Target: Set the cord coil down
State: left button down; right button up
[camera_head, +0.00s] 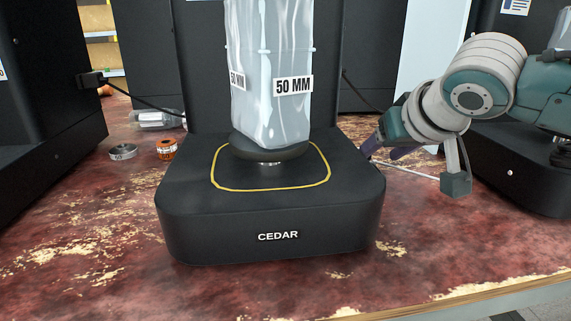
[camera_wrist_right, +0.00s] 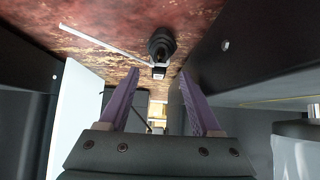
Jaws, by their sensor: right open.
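My right gripper (camera_head: 380,150) is at the right side of the black CEDAR machine, its purple fingers partly hidden. In the right wrist view its fingers (camera_wrist_right: 159,75) are open and apart with nothing between them. Just beyond the fingertips, a dark rounded thing (camera_wrist_right: 161,42) with a small pale tag is by the red worn surface; I cannot tell if it is the cord coil. No clear cord coil shows in the head view. My left gripper is not in view.
The CEDAR machine base (camera_head: 278,215) carries a clear block marked 50 MM (camera_head: 272,105). A pale rod (camera_head: 408,171) lies right. The worn red bench front is clear.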

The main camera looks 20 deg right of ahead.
aim_at(372, 160)
jog(key=b+x, duration=0.2)
jog(key=x, duration=0.2)
jog(key=shift+s, duration=0.15)
jog(key=shift+w+f, duration=0.15)
jog(key=shift+w, duration=0.1)
grip_shut()
